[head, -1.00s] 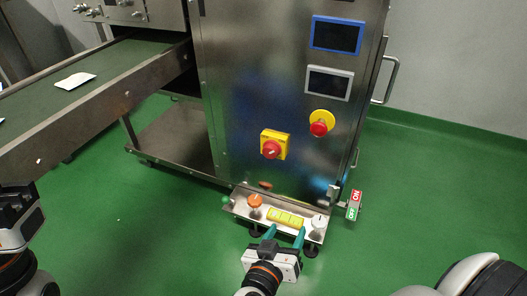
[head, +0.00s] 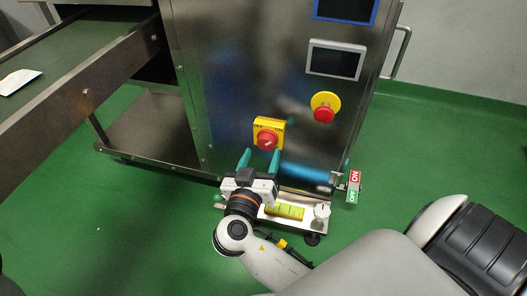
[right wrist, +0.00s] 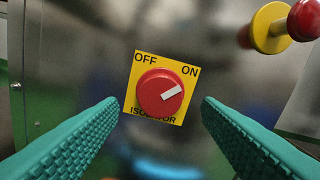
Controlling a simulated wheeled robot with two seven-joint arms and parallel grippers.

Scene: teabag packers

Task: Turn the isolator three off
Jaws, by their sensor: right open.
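The isolator is a red rotary knob (head: 267,140) on a yellow plate (head: 260,123) on the front of the steel cabinet. In the right wrist view the knob (right wrist: 156,98) has a white pointer aimed up and right towards ON; OFF is at the plate's upper left. No number can be read on it. My right gripper (head: 259,158) is open, its green fingers just below and in front of the isolator. In the right wrist view its fingertips (right wrist: 160,104) lie either side of the plate, with nothing between them but the knob beyond. My left gripper is not in view.
A red emergency button (head: 323,113) on a yellow base is right of the isolator, below a grey-framed screen (head: 336,60). A low steel panel (head: 304,227) with a white knob (head: 321,212) is below. An ON/OFF sign (head: 353,186) sticks out at the right.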

